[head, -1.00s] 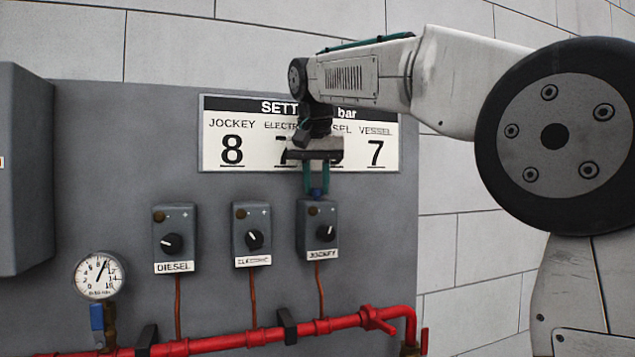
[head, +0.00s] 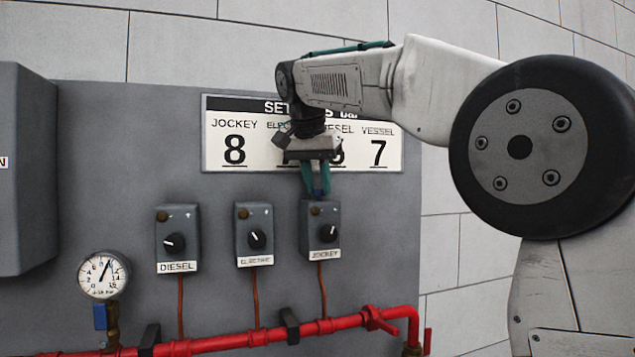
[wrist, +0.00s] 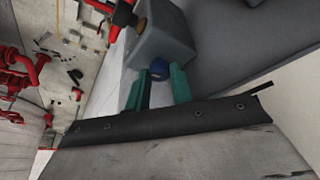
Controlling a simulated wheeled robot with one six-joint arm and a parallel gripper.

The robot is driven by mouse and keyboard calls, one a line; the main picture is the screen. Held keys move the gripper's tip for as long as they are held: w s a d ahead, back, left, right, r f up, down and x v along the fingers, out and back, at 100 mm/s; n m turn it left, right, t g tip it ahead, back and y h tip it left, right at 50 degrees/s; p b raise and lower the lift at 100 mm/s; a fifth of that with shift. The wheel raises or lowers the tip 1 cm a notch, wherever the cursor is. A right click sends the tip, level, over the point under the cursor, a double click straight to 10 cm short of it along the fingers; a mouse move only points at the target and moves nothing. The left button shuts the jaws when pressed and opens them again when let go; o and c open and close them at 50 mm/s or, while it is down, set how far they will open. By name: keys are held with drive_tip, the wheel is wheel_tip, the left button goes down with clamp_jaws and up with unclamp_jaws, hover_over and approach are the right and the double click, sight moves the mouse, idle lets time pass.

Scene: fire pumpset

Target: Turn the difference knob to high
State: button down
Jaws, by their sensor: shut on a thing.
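A small blue knob (head: 318,194) sits on top of the grey JOCKEY switch box (head: 312,213), at the right of three boxes. No label for it can be read. My gripper (head: 317,188) reaches down from above with green fingers, shut on the blue knob. In the wrist view the blue knob (wrist: 160,69) shows between the fingertips of my gripper (wrist: 157,76), against the grey box (wrist: 168,40). The black front dial (head: 327,233) of the JOCKEY box is clear of the fingers. The knob's own setting cannot be read.
The ELECTRIC box (head: 244,225) and DIESEL box (head: 166,225) stand to the left. A pressure gauge (head: 103,274) is at lower left. A red pipe (head: 225,341) runs below the boxes. The settings sign (head: 215,165) is behind my gripper.

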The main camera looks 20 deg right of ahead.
sight(312, 202)
drive_tip(key=c, duration=1.2)
unclamp_jaws()
drive_tip(key=shift+r, duration=0.1)
drive_tip(key=v, duration=0.7)
drive_tip(key=shift+a+r, duration=0.15)
drive_tip(key=shift+r, duration=0.1)
drive_tip(key=shift+s, duration=0.15)
